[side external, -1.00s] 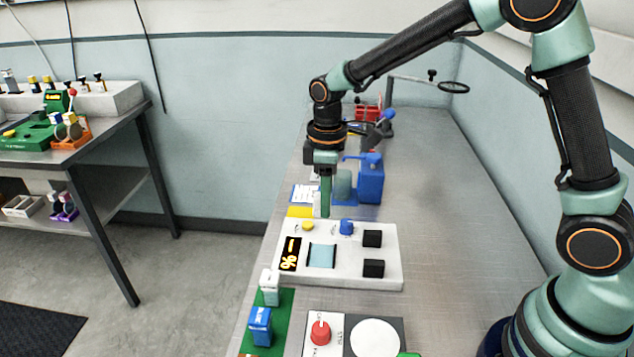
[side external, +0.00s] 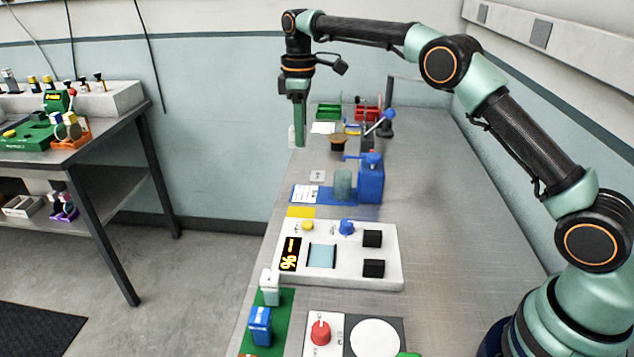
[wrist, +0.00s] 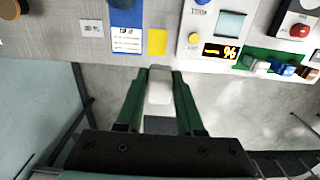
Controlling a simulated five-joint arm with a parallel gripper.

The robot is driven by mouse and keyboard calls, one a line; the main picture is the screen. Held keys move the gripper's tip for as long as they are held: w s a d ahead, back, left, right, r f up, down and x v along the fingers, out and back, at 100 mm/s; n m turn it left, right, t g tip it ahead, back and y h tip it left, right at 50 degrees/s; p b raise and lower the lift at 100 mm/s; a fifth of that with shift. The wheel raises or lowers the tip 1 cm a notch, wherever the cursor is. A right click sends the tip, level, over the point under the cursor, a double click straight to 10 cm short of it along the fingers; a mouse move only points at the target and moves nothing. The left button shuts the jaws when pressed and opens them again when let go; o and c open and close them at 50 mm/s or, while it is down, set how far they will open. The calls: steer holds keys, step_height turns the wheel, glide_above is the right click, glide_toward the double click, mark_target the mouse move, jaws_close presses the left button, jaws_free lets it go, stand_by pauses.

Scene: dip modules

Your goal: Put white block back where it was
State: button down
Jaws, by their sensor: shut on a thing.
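My gripper (side external: 297,143) is raised over the table's left edge, towards the back. In the wrist view, my gripper (wrist: 160,80) has its green fingers shut on a white block (wrist: 160,88). The held block (side external: 292,136) shows only partly beside the fingers in the side view. A green board (side external: 283,312) at the front left carries another white block (side external: 269,288) and a blue block (side external: 260,326). A yellow pad (side external: 301,212) lies bare behind the white panel device (side external: 375,222).
The panel device has a display, knobs and a bare light-blue pad (side external: 321,256). Behind it stands a blue device (side external: 371,180) with a cylinder (side external: 343,183). A red-knob unit (side external: 320,333) is in front. The table's right side is clear.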

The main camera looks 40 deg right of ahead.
mark_target(304, 213)
steer(key=shift+w+d+r, duration=0.2)
steer(key=shift+r, duration=0.05)
step_height(304, 213, down, 20)
steer(key=shift+r, duration=0.1)
stand_by(0.5)
steer(key=shift+f, duration=0.2)
steer(key=c, duration=0.5)
jaws_free()
steer(key=shift+c, duration=0.2)
steer(key=shift+r, duration=0.1)
